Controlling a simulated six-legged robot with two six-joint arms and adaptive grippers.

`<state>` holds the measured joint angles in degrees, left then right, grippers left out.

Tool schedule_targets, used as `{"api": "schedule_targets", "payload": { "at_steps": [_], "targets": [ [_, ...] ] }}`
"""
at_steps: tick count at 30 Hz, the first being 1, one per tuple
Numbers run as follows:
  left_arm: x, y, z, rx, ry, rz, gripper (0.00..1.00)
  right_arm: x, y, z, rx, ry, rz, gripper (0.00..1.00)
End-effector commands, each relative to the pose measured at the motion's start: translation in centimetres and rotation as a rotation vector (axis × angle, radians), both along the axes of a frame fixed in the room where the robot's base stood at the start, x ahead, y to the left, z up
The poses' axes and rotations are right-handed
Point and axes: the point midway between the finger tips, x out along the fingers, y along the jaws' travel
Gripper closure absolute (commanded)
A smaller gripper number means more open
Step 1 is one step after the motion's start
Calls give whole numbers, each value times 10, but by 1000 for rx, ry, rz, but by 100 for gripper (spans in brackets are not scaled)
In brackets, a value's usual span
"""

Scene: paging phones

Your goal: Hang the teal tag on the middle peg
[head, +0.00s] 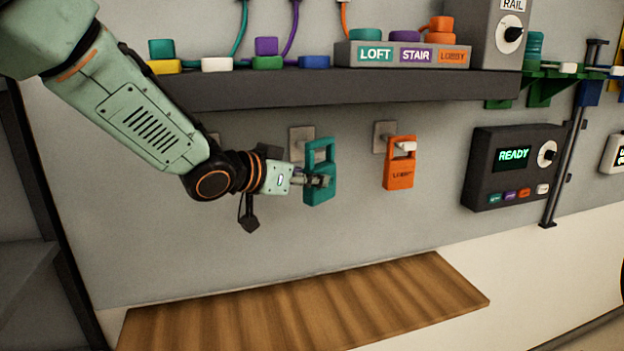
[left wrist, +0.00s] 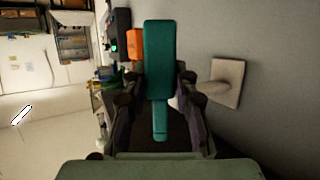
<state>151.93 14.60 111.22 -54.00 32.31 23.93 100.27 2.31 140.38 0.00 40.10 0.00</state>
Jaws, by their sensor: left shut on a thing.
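The teal tag (head: 323,190), a block with a loop at its top, hangs upright in my left gripper (head: 317,181), which is shut on it. In the left wrist view the tag (left wrist: 158,62) stands edge-on between the fingers (left wrist: 160,105). The middle peg's pale plate (head: 297,140) is on the wall just behind the tag's loop. A pale peg (left wrist: 226,82) shows right of the fingers in the left wrist view. I cannot tell whether the peg passes through the loop. My right gripper is out of view.
An orange LOBBY tag (head: 399,175) hangs on the peg to the right. A dark shelf (head: 330,90) juts out above. A READY box (head: 512,166) is mounted farther right. A wooden ledge (head: 300,305) lies below, bare.

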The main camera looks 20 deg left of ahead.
Motion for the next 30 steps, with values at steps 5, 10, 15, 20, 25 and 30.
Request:
{"api": "schedule_targets", "payload": {
  "at_steps": [5,10,15,20,25,30],
  "targets": [
    [8,5,0,1,2,-2,100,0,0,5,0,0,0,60],
    [15,10,-1,1,2,-1,100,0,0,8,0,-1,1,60],
    [22,15,-1,-1,0,0,100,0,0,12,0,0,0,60],
    [28,19,-4,-1,0,0,100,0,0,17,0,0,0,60],
    [31,22,-8,-2,1,4,100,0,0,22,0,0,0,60],
    [32,22,-11,0,2,3,100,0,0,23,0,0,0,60]
  ]
}}
